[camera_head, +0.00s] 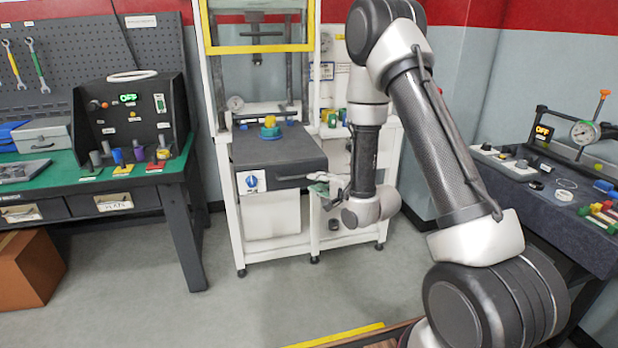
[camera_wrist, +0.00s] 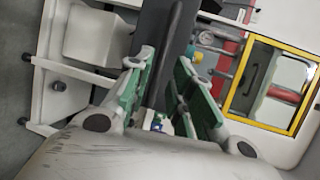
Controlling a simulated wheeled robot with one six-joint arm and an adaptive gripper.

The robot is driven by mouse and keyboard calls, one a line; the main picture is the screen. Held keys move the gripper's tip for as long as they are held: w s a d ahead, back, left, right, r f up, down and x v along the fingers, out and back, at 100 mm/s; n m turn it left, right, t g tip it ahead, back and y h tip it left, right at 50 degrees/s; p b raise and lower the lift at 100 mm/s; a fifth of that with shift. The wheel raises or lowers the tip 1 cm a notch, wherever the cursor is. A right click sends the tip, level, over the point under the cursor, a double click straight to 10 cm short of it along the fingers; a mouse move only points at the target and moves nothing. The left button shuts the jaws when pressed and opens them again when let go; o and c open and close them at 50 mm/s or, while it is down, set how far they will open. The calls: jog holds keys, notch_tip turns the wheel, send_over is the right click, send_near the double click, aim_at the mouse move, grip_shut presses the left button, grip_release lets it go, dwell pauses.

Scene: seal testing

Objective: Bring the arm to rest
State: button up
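My arm reaches forward from the lower right of the head view and bends down in front of the white press station (camera_head: 226,180). My gripper (camera_head: 318,187) points left, close to the right end of the station's dark drawer-like front (camera_head: 285,172). Whether it touches the station cannot be told. In the wrist view, the two green-padded fingers of my gripper (camera_wrist: 166,60) stand apart with a gap between them. No held object shows in the gap, only parts of the station behind it.
A yellow-and-blue part (camera_head: 270,128) sits on the station's dark top, under a yellow-edged frame (camera_head: 262,49). A green-topped bench (camera_head: 75,178) stands left, and a dark bench with a gauge (camera_head: 584,132) right. A brown box (camera_head: 28,268) is on the floor.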

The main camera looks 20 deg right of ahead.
jog(key=s+d+f+n+g+h, duration=0.4)
jog(key=s+f+n+g, duration=0.35)
jog(key=f, duration=0.45)
jog(key=s+d+r+n+g+h, duration=0.2)
jog(key=s+d+r+n+g, duration=0.15)
jog(key=s, duration=0.35)
jog(key=s+d+r+n, duration=0.1)
jog(key=s+d+r, duration=0.1)
jog(key=s+r, duration=0.9)
jog(key=s+d+r+n, duration=0.2)
jog(key=s+r, duration=0.9)
jog(key=r, duration=0.6)
jog(key=shift+s+r, duration=0.3)
jog(key=shift+r, duration=0.1)
